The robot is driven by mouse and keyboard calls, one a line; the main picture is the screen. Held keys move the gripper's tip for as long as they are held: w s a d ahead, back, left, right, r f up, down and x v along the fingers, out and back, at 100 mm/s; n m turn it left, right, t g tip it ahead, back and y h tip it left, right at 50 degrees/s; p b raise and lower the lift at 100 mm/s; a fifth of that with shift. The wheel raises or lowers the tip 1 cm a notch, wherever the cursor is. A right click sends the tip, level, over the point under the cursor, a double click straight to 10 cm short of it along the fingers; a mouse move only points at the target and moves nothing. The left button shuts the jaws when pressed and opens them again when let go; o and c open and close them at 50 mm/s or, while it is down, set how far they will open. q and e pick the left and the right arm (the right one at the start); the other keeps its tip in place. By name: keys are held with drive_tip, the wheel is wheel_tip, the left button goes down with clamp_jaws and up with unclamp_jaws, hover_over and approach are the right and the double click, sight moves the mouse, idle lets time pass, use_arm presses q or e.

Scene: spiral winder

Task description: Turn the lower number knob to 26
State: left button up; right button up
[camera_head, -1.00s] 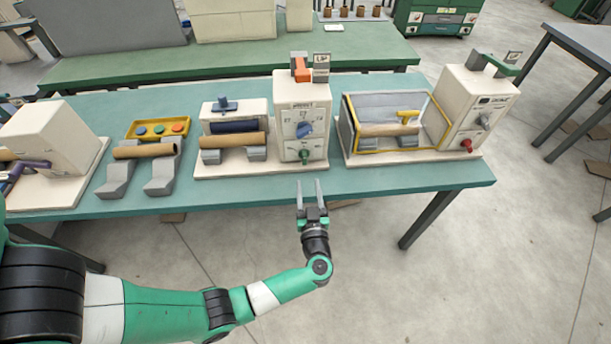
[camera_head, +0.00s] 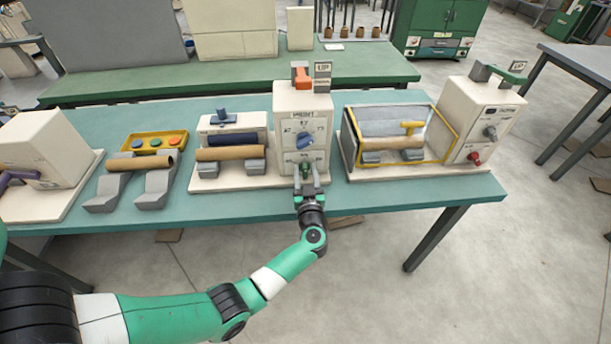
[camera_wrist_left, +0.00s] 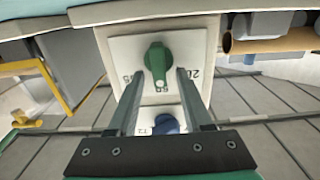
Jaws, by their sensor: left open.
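The lower number knob is green and sits on the front of the cream printing unit (camera_head: 302,110), below a blue knob (camera_head: 305,139). The left wrist view shows the green knob (camera_wrist_left: 158,62) on a pale square plate with dark numbers around it, partly cut by the fingers and too unclear to read surely. My left gripper (camera_head: 306,176) is open at the unit's lower front. In the left wrist view its two fingers (camera_wrist_left: 160,75) stand on either side of the green knob, with visible gaps. The blue knob (camera_wrist_left: 166,124) shows between the fingers, nearer the palm. My right gripper is out of view.
A brown roll (camera_head: 230,153) lies on grey supports left of the unit. A yellow-framed box (camera_head: 348,150) stands to the right, beside a cream unit with a red knob (camera_head: 474,158). A yellow button panel (camera_head: 180,152) is further left. The table's front edge is clear.

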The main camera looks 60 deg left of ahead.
use_arm(q)
clamp_jaws()
idle(0.6)
drive_tip(key=shift+s+a+r+n+p, duration=0.1)
drive_tip(key=shift+s+n+p, duration=0.05)
drive_tip(key=shift+n+p, duration=1.05)
drive_tip(key=n, duration=0.2)
drive_tip(key=shift+s+n+p, duration=0.2)
drive_tip(key=shift+n+p, duration=0.2)
drive_tip(key=n, duration=0.3)
drive_tip(key=shift+s+a+f, duration=0.15)
drive_tip(key=shift+s+f, duration=0.05)
drive_tip(key=shift+f, duration=0.1)
drive_tip(key=shift+s+f+n, duration=0.1)
drive_tip(key=shift+f+n, duration=0.1)
drive_tip(key=shift+n, duration=1.6)
unclamp_jaws()
